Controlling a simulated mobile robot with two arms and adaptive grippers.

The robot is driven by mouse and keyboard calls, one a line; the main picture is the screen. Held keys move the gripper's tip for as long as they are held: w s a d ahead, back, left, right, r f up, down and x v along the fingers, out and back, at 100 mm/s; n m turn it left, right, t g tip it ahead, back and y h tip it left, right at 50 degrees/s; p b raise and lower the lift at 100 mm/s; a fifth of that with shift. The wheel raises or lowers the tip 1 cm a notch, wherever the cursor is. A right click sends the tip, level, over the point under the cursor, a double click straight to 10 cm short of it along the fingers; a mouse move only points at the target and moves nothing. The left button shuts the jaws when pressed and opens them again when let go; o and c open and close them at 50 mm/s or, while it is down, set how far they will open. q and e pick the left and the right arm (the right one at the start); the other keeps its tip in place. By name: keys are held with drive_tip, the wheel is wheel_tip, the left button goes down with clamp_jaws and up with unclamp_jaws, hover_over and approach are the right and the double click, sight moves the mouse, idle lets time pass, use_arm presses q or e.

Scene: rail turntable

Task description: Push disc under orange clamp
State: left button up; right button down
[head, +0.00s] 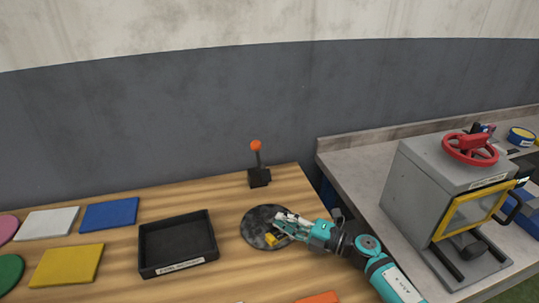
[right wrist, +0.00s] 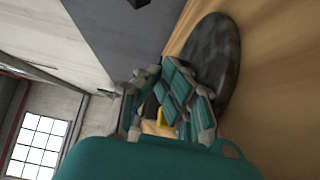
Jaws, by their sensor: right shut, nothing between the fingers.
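A round dark grey disc (head: 257,218) lies flat on the wooden table and also shows in the right wrist view (right wrist: 222,60). Behind it stands a black clamp-like post with an orange knob (head: 256,146) on a black base (head: 259,178); a gap of table lies between base and disc. My right gripper (head: 280,223) is shut and empty over the right part of the disc; it also shows in the right wrist view (right wrist: 165,105). I cannot tell whether its fingertips touch the disc. A small yellow piece (head: 271,239) shows at the disc beside the fingers. My left gripper is not in view.
A black tray (head: 178,269) stands left of the disc. Blue (head: 109,215), white (head: 47,223) and yellow (head: 66,265) plates lie further left. An orange piece (head: 318,298) shows at the bottom edge. A grey box with a red handwheel (head: 470,149) stands on the right bench.

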drive_tip(key=r, duration=0.2)
drive_tip(key=s+r, duration=0.1)
drive_tip(key=r, duration=0.1)
drive_tip(key=shift+r+p, duration=0.35)
drive_tip(key=shift+r, duration=0.05)
wheel_tip(320, 180, up, 11)
drive_tip(key=p, duration=0.2)
use_arm(q)
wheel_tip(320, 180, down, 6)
drive_tip(key=b, duration=0.9)
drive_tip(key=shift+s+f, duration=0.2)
use_arm(e)
drive_tip(key=w+a, duration=0.2)
drive_tip(key=w, duration=0.8)
drive_tip(key=w+a, duration=0.2)
drive_tip(key=w, duration=0.9)
drive_tip(key=shift+f, duration=0.2)
drive_tip(key=shift+a, duration=0.15)
